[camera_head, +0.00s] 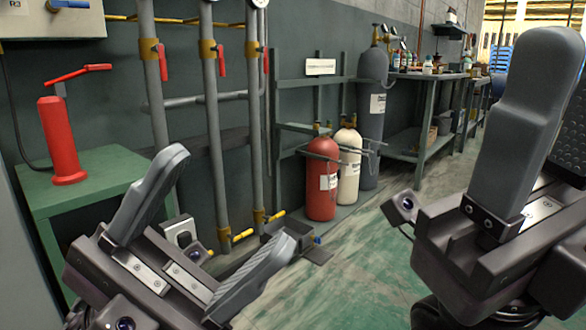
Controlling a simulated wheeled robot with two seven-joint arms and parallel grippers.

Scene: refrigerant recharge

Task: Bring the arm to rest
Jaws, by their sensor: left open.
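My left gripper (218,210) is at the lower left. Its two grey fingers are spread wide apart, with nothing between them. My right gripper (540,90) is large and close at the right edge. One grey finger points up, and a dark textured part shows behind it, partly cut off by the frame. The gap between its fingers cannot be made out. No held object is visible in it.
A red cylinder with a lever (63,140) stands on a green table (95,172) at left. Pipes with red valve handles line the wall. Red (322,180), white (348,160) and grey (371,110) gas cylinders stand at the rack. Green floor (355,265) is open between my grippers.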

